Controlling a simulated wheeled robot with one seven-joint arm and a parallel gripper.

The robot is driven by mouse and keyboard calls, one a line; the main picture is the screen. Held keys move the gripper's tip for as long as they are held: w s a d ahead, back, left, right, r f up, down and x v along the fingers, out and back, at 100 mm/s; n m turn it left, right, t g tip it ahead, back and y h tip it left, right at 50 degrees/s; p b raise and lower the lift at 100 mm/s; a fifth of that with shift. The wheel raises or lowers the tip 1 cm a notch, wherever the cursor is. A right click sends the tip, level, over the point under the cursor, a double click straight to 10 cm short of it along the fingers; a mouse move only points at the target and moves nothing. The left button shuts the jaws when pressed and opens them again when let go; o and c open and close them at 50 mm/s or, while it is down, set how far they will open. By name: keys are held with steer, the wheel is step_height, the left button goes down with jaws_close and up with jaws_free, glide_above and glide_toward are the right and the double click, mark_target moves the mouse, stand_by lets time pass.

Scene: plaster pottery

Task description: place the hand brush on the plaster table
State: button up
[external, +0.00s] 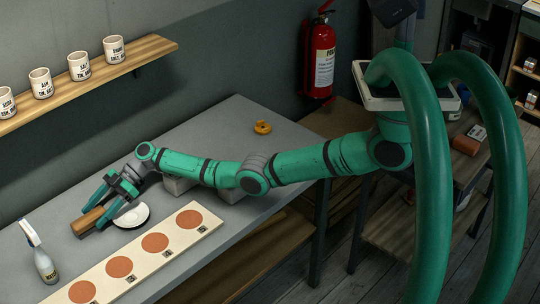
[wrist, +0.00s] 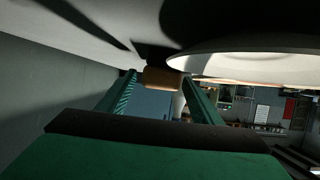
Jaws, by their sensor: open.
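The hand brush (external: 88,221) shows as a brown wooden block on the grey table (external: 225,125), near the wall side; its bristles cannot be made out. My gripper (external: 97,215) is low over the table with its fingers apart, one on each side of the brush. In the wrist view the brown end of the brush (wrist: 162,77) shows between the fingertips of my gripper (wrist: 160,85). Whether the fingers touch it cannot be told.
A white round dish (external: 133,216) lies close beside my gripper. A pale board with several terracotta discs (external: 187,240) runs along the table's front. A spray bottle (external: 45,264) stands at left. A cup shelf (external: 110,72) is above.

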steer(key=shift+x, duration=0.95)
steer(key=c, duration=1.3)
steer(key=shift+r, duration=0.1)
